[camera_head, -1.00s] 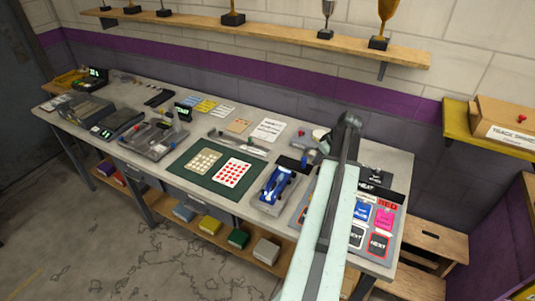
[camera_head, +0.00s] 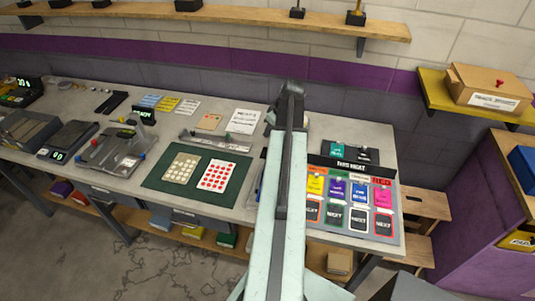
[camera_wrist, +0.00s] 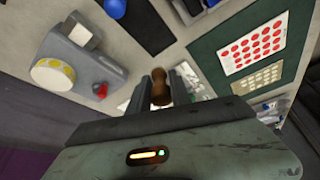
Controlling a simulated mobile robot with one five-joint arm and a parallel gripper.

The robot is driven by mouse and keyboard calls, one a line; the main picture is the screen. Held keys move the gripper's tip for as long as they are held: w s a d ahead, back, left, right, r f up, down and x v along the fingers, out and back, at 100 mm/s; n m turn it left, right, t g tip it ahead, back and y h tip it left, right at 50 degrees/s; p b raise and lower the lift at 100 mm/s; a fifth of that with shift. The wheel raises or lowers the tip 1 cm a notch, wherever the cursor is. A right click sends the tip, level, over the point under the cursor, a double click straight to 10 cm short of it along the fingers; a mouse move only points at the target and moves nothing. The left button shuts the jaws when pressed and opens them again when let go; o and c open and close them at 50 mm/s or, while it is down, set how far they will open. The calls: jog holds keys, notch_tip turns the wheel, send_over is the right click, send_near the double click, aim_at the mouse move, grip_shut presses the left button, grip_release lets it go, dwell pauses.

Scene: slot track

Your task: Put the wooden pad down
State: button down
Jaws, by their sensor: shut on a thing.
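The wooden pad (camera_wrist: 160,88) is a small brown rounded piece in the wrist view. My gripper (camera_wrist: 160,94) is shut on it, with one dark finger on each side. The pad is over the worktop, near white paper partly hidden behind the fingers. Whether it touches anything below cannot be told. In the head view my arm reaches over the workbench (camera_head: 370,140), and the pad cannot be made out there.
A grey tape dispenser (camera_wrist: 85,62) with a red knob (camera_wrist: 101,90) stands left in the wrist view. A green mat (camera_head: 152,180) bears cards of dots. A board of coloured cards (camera_head: 345,215) lies right of my arm. Bare worktop shows behind the board.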

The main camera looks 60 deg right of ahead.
notch_tip(320, 180, down, 10)
jog(key=b, duration=1)
jog(key=shift+s+f, duration=0.15)
jog(key=shift+f, duration=0.1)
jog(key=shift+r, duration=0.25)
jog(key=shift+f, duration=0.2)
jog(key=c, duration=1.2)
grip_release()
jog(key=shift+r, duration=0.1)
jog(key=p+v, duration=1.1)
jog(key=v, duration=0.1)
jog(key=shift+r, duration=0.2)
